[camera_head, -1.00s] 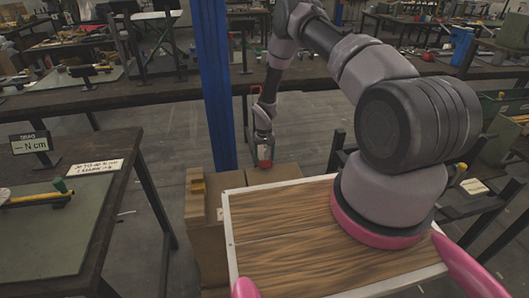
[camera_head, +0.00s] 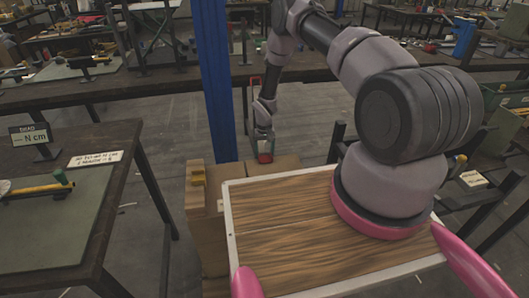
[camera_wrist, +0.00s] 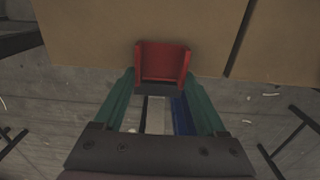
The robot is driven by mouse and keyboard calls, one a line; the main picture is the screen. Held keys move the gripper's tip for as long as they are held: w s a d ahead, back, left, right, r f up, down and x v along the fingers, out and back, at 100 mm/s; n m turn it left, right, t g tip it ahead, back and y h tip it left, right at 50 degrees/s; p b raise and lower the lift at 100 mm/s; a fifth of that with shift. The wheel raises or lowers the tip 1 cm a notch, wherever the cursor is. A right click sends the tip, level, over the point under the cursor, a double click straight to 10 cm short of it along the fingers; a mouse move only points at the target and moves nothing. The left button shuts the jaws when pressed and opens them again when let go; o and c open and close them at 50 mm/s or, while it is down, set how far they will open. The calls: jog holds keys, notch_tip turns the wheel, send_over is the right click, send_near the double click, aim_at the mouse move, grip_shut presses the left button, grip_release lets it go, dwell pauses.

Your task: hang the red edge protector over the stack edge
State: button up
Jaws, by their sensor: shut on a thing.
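The red edge protector (camera_head: 265,158) is a small red channel-shaped piece. It also shows in the wrist view (camera_wrist: 163,62), with its open side facing the cardboard. My gripper (camera_head: 264,148) is shut on it; its green fingers (camera_wrist: 163,84) lie either side of the protector. The stack of brown cardboard boxes (camera_head: 287,163) stands just past my wooden deck. In the wrist view the stack's cardboard (camera_wrist: 105,35) fills the top, and the protector overlaps its edge in the picture. I cannot tell whether they touch. The protector's underside is hidden.
A blue post (camera_head: 214,80) rises just behind. A bench with a green mat (camera_head: 50,240) stands at the left. Bare floor lies beyond the stack.

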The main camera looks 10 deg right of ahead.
jog(key=o, duration=1.3)
jog(key=shift+r, duration=0.1)
notch_tip(320, 180, up, 11)
jog(key=shift+f, duration=0.2)
